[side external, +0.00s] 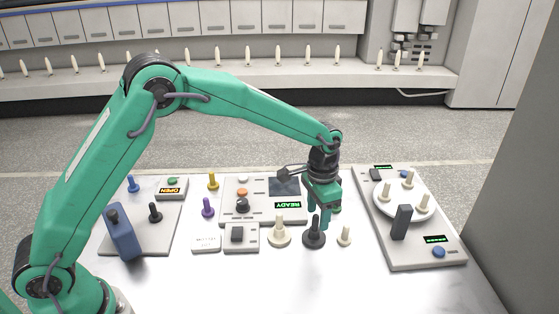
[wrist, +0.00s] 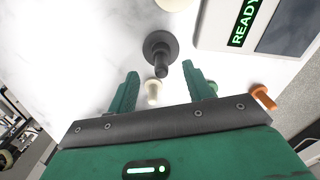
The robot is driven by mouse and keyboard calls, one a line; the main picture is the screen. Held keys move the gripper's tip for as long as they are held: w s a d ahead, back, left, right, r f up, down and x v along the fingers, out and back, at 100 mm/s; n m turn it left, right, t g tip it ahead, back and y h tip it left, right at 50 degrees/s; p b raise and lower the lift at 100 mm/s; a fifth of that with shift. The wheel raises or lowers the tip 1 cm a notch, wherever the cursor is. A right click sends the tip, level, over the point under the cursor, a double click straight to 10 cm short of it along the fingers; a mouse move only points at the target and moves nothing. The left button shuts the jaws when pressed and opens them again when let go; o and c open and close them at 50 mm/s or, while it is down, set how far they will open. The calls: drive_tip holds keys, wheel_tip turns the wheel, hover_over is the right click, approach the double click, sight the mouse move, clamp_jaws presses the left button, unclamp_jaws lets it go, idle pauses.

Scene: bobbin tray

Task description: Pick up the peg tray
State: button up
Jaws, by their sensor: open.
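My gripper (side external: 318,218) is open and empty, pointing down above the table. In the wrist view its fingertips (wrist: 161,74) are apart, with a black peg on a round base (wrist: 160,47) just beyond them and a small cream peg (wrist: 153,92) showing between the fingers. In the side view the black peg (side external: 314,240) stands just below the fingers; contact cannot be told. No tray is labelled as the peg tray. A round white dish (side external: 424,213) holding several cream pegs sits on the grey unit at the right, well away from my gripper.
The grey unit (side external: 400,258) has a dark upright block (side external: 401,222) in front of the dish. A larger cream peg (side external: 279,237) stands left of the black peg. A panel reading READY (side external: 288,205) lies behind. The table front is clear.

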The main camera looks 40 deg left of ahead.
sight(315, 229)
drive_tip(key=shift+f, duration=0.25)
drive_tip(key=shift+s+a+f, duration=0.1)
drive_tip(key=shift+f, duration=1.15)
drive_tip(key=shift+a+f, duration=0.1)
drive_tip(key=shift+f, duration=1.15)
drive_tip(key=c, duration=1.1)
